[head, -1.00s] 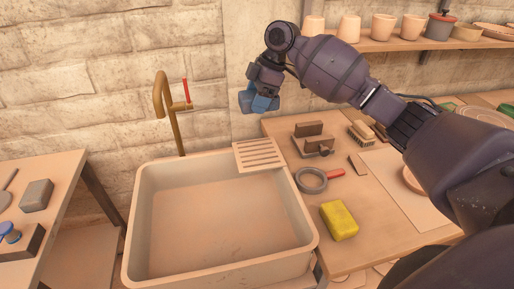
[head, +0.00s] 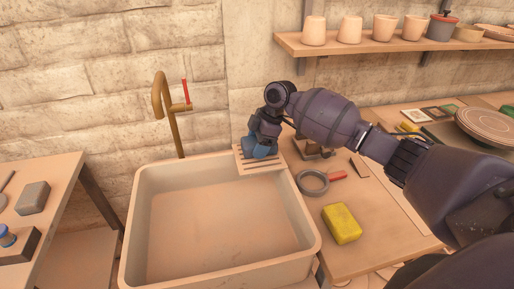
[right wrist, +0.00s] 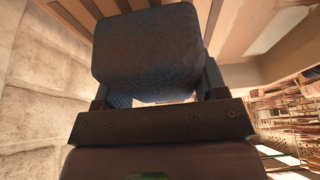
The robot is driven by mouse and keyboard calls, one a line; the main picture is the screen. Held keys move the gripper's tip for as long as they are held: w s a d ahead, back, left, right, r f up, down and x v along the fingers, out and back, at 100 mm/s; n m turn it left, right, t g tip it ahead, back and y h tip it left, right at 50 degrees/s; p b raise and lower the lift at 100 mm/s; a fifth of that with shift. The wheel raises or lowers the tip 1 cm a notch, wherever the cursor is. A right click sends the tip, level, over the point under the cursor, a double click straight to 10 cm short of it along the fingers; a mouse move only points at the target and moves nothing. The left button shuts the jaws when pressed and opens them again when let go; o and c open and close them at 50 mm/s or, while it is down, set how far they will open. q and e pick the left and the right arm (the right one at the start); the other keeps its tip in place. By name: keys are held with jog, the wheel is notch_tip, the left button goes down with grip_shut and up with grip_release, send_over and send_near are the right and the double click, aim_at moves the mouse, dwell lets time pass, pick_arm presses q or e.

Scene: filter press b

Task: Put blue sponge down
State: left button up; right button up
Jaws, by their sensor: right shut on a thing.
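The blue sponge (head: 258,149) is in my right gripper (head: 260,146), at the slatted drainboard (head: 246,166) on the sink's back right corner. In the right wrist view the sponge (right wrist: 148,50) fills the space between the fingers, and the gripper (right wrist: 155,95) is shut on it. Slats show behind it in that view. I cannot tell whether the sponge touches the slats. My left gripper is not in view.
The sink basin (head: 147,235) is empty, with a brass tap (head: 172,115) behind it. On the right worktop lie a yellow sponge (head: 341,223) and a grey ring (head: 312,182). A shelf (head: 345,48) holds several pots. A left table (head: 60,180) holds a grey block (head: 33,198).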

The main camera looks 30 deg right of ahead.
jog(key=shift+f, duration=0.65)
jog(key=shift+f, duration=0.15)
jog(key=o, duration=0.9)
jog(key=shift+c, duration=0.2)
jog(key=p+v, duration=0.1)
jog(key=v, duration=1.1)
jog(key=shift+r, duration=0.2)
